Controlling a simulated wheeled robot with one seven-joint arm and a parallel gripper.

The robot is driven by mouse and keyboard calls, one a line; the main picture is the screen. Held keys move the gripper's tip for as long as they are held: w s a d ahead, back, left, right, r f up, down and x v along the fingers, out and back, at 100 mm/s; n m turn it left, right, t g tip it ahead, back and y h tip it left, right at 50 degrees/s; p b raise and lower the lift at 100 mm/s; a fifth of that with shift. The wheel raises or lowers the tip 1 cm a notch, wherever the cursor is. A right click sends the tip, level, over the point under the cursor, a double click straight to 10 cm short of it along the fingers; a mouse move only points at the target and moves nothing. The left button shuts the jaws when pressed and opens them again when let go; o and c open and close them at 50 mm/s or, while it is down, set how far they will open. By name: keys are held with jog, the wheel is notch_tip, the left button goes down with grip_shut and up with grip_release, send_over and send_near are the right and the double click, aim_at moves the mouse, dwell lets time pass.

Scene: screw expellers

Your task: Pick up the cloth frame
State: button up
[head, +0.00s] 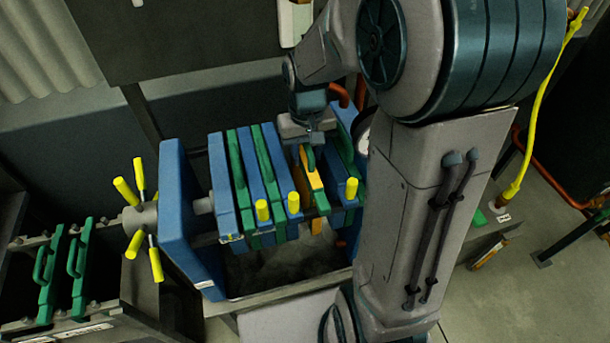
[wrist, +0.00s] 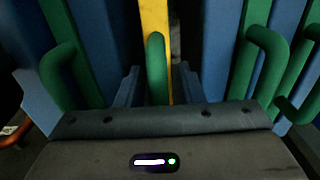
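A yellow-orange plate with a green handle, likely the cloth frame (head: 313,178), stands upright in the row of plates in the blue press. In the wrist view the yellow plate (wrist: 155,18) runs up the middle, with its green handle (wrist: 156,72) in front of it. My gripper (head: 311,138) is at the top of this plate, over the handle. In the wrist view my gripper (wrist: 157,88) is open, one finger on each side of the handle, with a gap on both sides. The plate's lower part is mostly hidden.
Blue and green plates (head: 240,185) with green handles stand close on both sides. Yellow knobs (head: 262,211) stick out in front. The blue press end (head: 178,220) and a yellow-handled wheel (head: 138,217) are at left. Two green frames (head: 50,275) stand on a rack at lower left.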

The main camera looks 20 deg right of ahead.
jog(key=shift+f, duration=1.2)
grip_shut()
jog(key=shift+r, duration=0.1)
